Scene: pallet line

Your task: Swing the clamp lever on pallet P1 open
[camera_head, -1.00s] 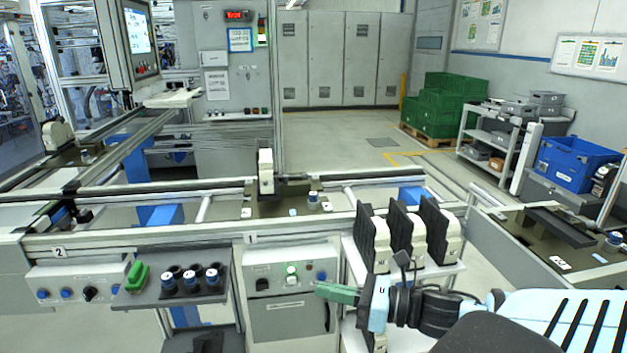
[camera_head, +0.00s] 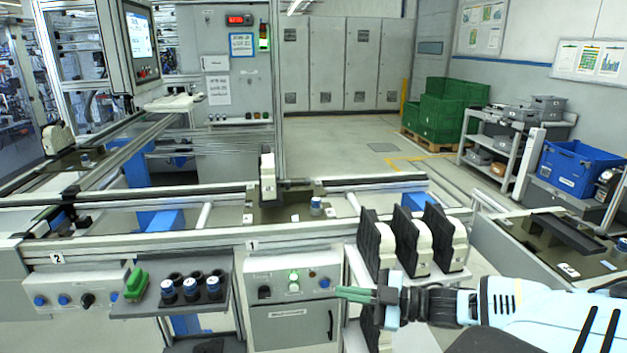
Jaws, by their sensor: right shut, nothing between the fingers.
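A dark pallet (camera_head: 290,213) sits on the conveyor behind the station marked 1, with an upright white-and-black part (camera_head: 267,178) and a blue-topped knob (camera_head: 316,206) on it. No P1 label is readable, and I cannot clearly make out a clamp lever on it. My right gripper (camera_head: 356,294) has green fingers, shut and empty, pointing left in front of the station's control box. It is nearer to me than the pallet and well apart from it. My left gripper is not in view.
Several white-and-black parts (camera_head: 446,243) stand on a rack right of the control box (camera_head: 292,282). A shelf (camera_head: 150,303) at the left holds blue-capped items and a green piece (camera_head: 136,286). Another pallet (camera_head: 600,262) lies on the right conveyor. A conveyor rail runs before the centre pallet.

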